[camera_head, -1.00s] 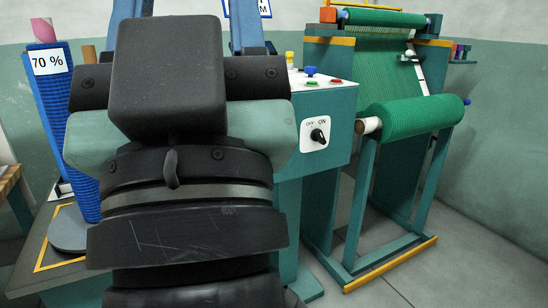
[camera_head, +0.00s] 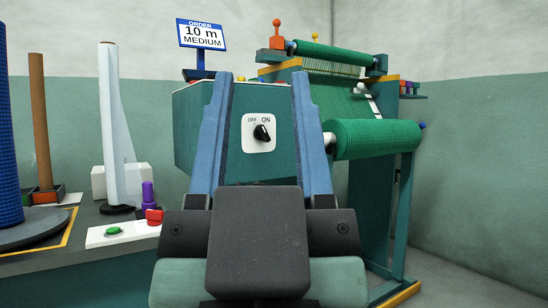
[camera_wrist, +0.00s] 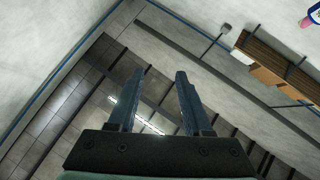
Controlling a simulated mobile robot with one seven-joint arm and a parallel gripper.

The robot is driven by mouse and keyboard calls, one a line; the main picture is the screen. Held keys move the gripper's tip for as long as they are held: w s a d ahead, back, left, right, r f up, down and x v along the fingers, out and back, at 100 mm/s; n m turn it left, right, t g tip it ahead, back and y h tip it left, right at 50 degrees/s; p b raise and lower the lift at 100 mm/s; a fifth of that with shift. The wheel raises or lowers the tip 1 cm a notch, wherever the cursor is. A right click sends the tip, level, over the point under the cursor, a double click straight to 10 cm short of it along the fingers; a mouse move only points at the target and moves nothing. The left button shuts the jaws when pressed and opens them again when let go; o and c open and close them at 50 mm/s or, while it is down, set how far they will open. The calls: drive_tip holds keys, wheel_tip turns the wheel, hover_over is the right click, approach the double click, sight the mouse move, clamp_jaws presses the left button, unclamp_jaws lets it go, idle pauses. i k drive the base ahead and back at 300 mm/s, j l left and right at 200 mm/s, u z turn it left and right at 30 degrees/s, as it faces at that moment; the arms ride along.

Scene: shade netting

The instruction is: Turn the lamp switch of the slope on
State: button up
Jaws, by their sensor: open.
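A black rotary knob (camera_head: 262,133) sits on a white plate marked OFF and ON, on the front of a teal cabinet (camera_head: 190,130). Its pointer looks tilted, but I cannot tell for sure which mark it points to. My gripper (camera_head: 261,80) is open and empty. Its two blue fingers point upward, one on each side of the knob in the head view, with their tips above it. The gap in depth to the cabinet is unclear. In the wrist view the open fingers (camera_wrist: 160,73) show nothing between them and no switch.
The netting machine with a green roll (camera_head: 375,139) stands right of the cabinet. An order sign (camera_head: 201,35) reads 10 m MEDIUM. On the left bench are a white roll (camera_head: 118,140), a brown tube (camera_head: 40,120) and a white box with a green button (camera_head: 113,231).

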sight(260, 132)
drive_tip(key=i+j+z, duration=0.1)
drive_tip(key=i, duration=0.4)
drive_tip(key=i+j+z, duration=0.1)
drive_tip(key=i+j, duration=0.2)
drive_tip(key=i, duration=0.15)
